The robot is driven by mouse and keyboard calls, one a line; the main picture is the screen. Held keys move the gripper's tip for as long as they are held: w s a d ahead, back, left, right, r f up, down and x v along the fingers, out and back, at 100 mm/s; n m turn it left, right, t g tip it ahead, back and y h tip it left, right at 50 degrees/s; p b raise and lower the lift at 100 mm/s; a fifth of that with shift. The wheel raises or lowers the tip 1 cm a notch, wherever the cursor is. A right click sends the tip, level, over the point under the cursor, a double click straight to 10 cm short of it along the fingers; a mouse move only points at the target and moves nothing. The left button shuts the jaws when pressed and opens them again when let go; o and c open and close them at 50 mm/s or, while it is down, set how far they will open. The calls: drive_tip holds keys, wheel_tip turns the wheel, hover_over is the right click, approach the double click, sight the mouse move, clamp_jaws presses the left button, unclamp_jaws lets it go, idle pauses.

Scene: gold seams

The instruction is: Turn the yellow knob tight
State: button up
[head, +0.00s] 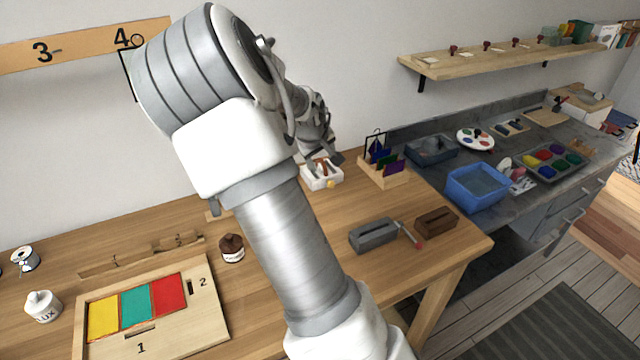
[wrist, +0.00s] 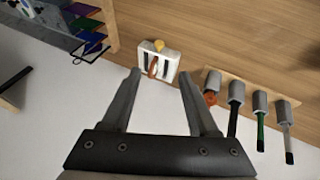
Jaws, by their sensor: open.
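The yellow knob (head: 331,184) is on the front side of a small white block (head: 313,184) on the wooden table by the wall. In the wrist view the yellow knob (wrist: 159,44) sits at the far edge of the white block (wrist: 165,68), which has dark slots and an orange-brown piece (wrist: 152,69) in it. My gripper (wrist: 161,75) is open. Its two fingers point towards the block, with the block showing between and just past the tips. In the head view my gripper (head: 322,160) is just above the block; I cannot tell whether it touches.
A rack with coloured panels (head: 386,172) stands right of the block. In the wrist view several grey-handled tools (wrist: 237,90) stand in a row beside the block. A grey slotted block (head: 372,236) and a brown one (head: 437,221) lie nearer. The table in front of the knob looks clear.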

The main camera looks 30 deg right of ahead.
sight(331, 184)
drive_tip(key=b+x, duration=0.2)
drive_tip(key=x, duration=1.5)
drive_tip(key=shift+d+f, duration=0.15)
drive_tip(key=shift+d, duration=0.1)
clamp_jaws()
